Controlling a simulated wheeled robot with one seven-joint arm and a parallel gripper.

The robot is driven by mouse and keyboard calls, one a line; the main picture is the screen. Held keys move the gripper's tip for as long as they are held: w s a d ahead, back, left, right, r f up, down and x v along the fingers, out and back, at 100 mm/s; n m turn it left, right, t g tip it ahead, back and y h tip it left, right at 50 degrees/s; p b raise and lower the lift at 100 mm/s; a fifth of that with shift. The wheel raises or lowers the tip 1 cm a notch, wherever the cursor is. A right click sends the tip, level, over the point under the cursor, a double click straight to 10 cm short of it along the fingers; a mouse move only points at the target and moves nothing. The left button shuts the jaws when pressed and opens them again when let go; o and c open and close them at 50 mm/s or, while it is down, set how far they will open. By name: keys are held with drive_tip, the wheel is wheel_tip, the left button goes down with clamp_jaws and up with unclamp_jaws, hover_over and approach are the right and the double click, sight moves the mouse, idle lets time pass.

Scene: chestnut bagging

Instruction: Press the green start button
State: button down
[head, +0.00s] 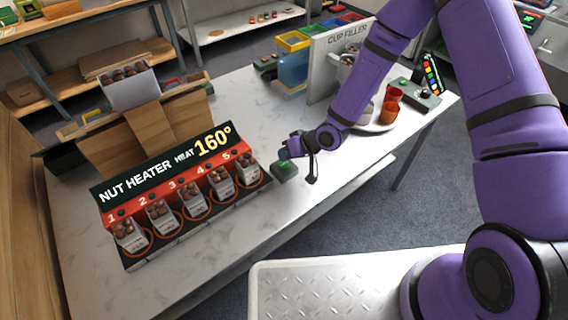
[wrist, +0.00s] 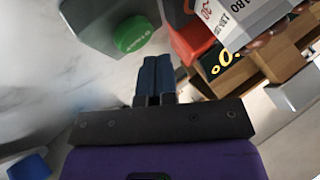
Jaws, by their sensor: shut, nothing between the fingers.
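The green start button (wrist: 132,34) is a round green cap with small lettering on a grey-green box (wrist: 98,22). In the head view the button box (head: 285,171) sits on the white table just right of the nut heater. My gripper (head: 284,154) is just behind and above the box, its fingers pointing left. In the wrist view my gripper (wrist: 154,62) is shut with its blue fingers together and nothing between them. The fingertips are to the right of and below the button in that picture, apart from it. The button's cap is hard to make out in the head view.
The nut heater (head: 158,168) holds several filled bags in numbered slots, close left of the button box. The cup filler (head: 322,68) and a plate with red cups (head: 372,124) stand at the back right. Bare white table (head: 262,222) lies in front.

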sight(287, 162)
drive_tip(key=shift+r, duration=2.5)
drive_tip(key=shift+w+d+r, duration=0.2)
drive_tip(key=shift+d+r, duration=0.05)
drive_tip(key=shift+r, duration=0.05)
drive_tip(key=s+d+r+m+t+h, duration=0.1)
drive_tip(key=d+r+h, duration=0.3)
drive_tip(key=d+r, duration=0.7)
drive_tip(key=s+d+r+t+h, duration=0.15)
drive_tip(key=d+r+h, duration=0.4)
drive_tip(key=r, duration=0.95)
drive_tip(key=s+d+r+m, duration=0.1)
drive_tip(key=s+d+r, duration=0.2)
drive_tip(key=s+r, duration=0.2)
drive_tip(key=s+d+r+m, duration=0.1)
drive_tip(key=s+d+r, duration=0.2)
drive_tip(key=s, duration=0.8)
drive_tip(key=s+d+r+m, duration=0.2)
drive_tip(key=s+d+r, duration=0.1)
drive_tip(key=s+r, duration=0.4)
drive_tip(key=shift+s+d+y, duration=0.2)
drive_tip(key=shift+s+y, duration=0.25)
drive_tip(key=shift+s, duration=0.45)
